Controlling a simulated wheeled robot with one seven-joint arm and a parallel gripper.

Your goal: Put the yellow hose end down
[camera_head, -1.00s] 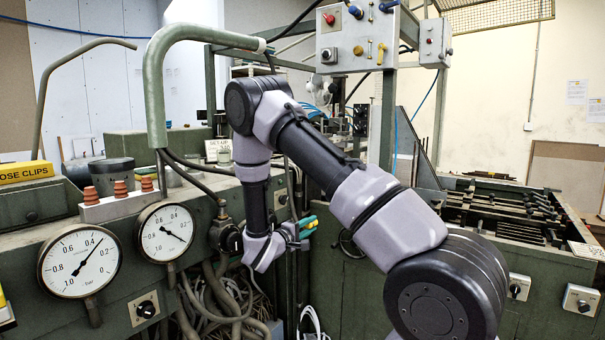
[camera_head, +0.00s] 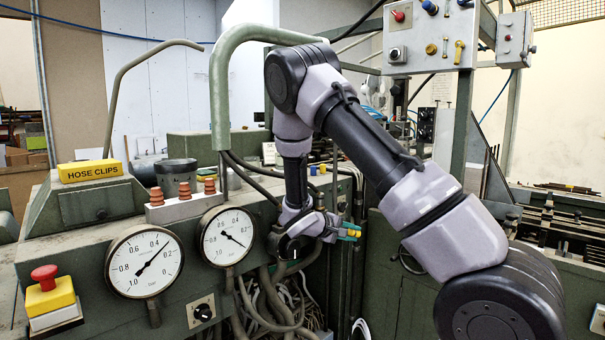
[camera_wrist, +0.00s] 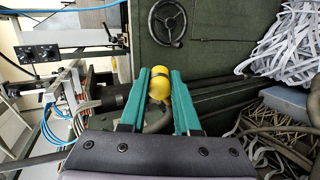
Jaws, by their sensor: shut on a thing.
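The yellow hose end (camera_wrist: 159,86) sits between the teal fingers of my gripper (camera_wrist: 158,74) in the wrist view. It is a rounded yellow piece with a dark band, and a grey hose runs from it back towards the palm. In the head view my gripper (camera_head: 351,231) points right in front of the green machine, with a bit of the yellow hose end (camera_head: 354,234) showing between the teal fingertips. It is held in the air, apart from any surface that I can make out. The rest of the hose is mostly hidden by my wrist in the head view.
Two pressure gauges (camera_head: 145,262) and a yellow HOSE CLIPS box (camera_head: 90,171) are on the machine at left. A red stop button (camera_head: 44,275) stands at front left. Loose hoses (camera_head: 270,305) hang below my gripper. The wrist view shows a handwheel (camera_wrist: 167,22) ahead.

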